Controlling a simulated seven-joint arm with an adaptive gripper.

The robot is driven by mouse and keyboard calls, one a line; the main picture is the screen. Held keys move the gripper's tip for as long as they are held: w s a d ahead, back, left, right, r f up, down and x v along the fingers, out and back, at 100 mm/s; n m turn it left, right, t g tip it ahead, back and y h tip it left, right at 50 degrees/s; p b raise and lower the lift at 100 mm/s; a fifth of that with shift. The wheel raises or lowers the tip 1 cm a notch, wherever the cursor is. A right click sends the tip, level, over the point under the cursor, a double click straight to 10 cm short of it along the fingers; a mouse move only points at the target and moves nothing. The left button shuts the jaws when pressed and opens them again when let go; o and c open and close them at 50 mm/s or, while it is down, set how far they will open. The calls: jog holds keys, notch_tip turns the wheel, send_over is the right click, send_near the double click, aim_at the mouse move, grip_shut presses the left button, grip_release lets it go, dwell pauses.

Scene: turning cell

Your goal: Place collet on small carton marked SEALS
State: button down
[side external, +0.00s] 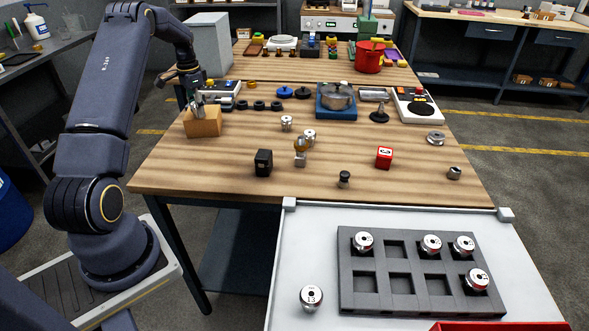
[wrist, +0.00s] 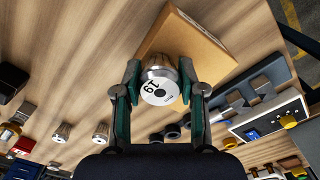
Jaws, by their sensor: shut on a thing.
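My gripper (wrist: 158,84) is shut on a silver collet (wrist: 160,70) with a white numbered face, held between its two green-edged fingers. The small tan carton (wrist: 190,42) lies just beyond the collet in the wrist view. In the side view the carton (side external: 204,124) stands at the table's left edge, with my gripper (side external: 198,103) at its top. The collet is hard to make out there. I cannot tell whether it touches the carton. No SEALS marking is readable.
Loose collets (side external: 287,123) and a black block (side external: 263,162) stand right of the carton. A grey rack (side external: 350,300) holding several collets is in front. Bare wood surrounds the carton's near side.

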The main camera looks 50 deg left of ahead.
jog(key=c, duration=0.7)
grip_release()
jog(key=shift+f, duration=0.15)
notch_tip(320, 180, up, 12)
jog(key=w+d+r+t, duration=0.1)
jog(key=w+d+r, duration=0.1)
jog(key=d+r, duration=0.35)
jog(key=w+d+r, duration=0.1)
jog(key=d+r, duration=0.2)
jog(key=d, duration=0.5)
jog(key=s+d+r+t, duration=0.2)
jog(key=s+d, duration=0.2)
jog(key=d, duration=0.7)
jog(key=s+d+r+t, duration=0.15)
jog(key=s+d, duration=0.35)
jog(key=d, duration=0.6)
jog(key=shift+t, duration=0.55)
jog(key=s+d+f, duration=0.1)
jog(key=s+d, duration=0.1)
jog(key=s, duration=0.1)
jog(key=s+d+f, duration=0.2)
jog(key=d, duration=0.1)
jog(key=s+d+f, duration=0.2)
jog(key=s, duration=0.1)
jog(key=shift+s+d+f, duration=0.15)
jog(key=shift+s+f, duration=0.05)
jog(key=shift+s, duration=0.1)
